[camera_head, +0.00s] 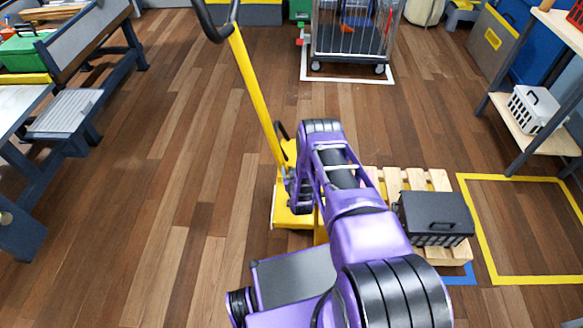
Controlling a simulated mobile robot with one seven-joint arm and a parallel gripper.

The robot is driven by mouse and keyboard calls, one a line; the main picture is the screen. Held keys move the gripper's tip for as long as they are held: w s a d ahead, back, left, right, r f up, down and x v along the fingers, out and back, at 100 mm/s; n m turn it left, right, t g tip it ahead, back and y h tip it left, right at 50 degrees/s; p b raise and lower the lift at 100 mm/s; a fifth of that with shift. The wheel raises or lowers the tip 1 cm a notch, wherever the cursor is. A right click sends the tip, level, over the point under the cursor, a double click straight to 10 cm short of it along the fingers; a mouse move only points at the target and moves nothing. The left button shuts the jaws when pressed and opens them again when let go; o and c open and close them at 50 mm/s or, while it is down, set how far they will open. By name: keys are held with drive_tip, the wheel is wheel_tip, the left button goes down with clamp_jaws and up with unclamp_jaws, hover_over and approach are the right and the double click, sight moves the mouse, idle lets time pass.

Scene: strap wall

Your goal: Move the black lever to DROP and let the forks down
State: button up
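A yellow pallet truck (284,215) stands at the centre, partly behind my purple arm. Its long yellow shaft (258,98) leans up and left to a black loop handle (211,30), which the top edge of the picture cuts off. I cannot make out the black lever or its DROP mark. The forks are hidden by my arm and a wooden pallet (397,183). A black crate (436,218) sits on the pallet. I cannot tell whether the forks are raised. My arm reaches up to the middle of the picture; my gripper is not visible.
A yellow floor outline (487,245) is empty right of the pallet. A wire cage trolley (350,40) stands at the back on a white outline. A shelf with a white basket (535,108) is at right, benches (66,110) at left. The left-centre floor is clear.

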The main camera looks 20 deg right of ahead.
drive_tip(key=shift+o, duration=0.8)
drive_tip(key=shift+w+r, duration=0.1)
drive_tip(key=shift+r, duration=0.05)
drive_tip(key=shift+s+r, duration=0.25)
drive_tip(key=shift+s, duration=0.2)
drive_tip(key=p+v, duration=0.3)
drive_tip(key=v, duration=1.3)
drive_tip(key=shift+s+p, duration=0.25)
drive_tip(key=shift+p, duration=0.15)
drive_tip(key=shift+w, duration=0.1)
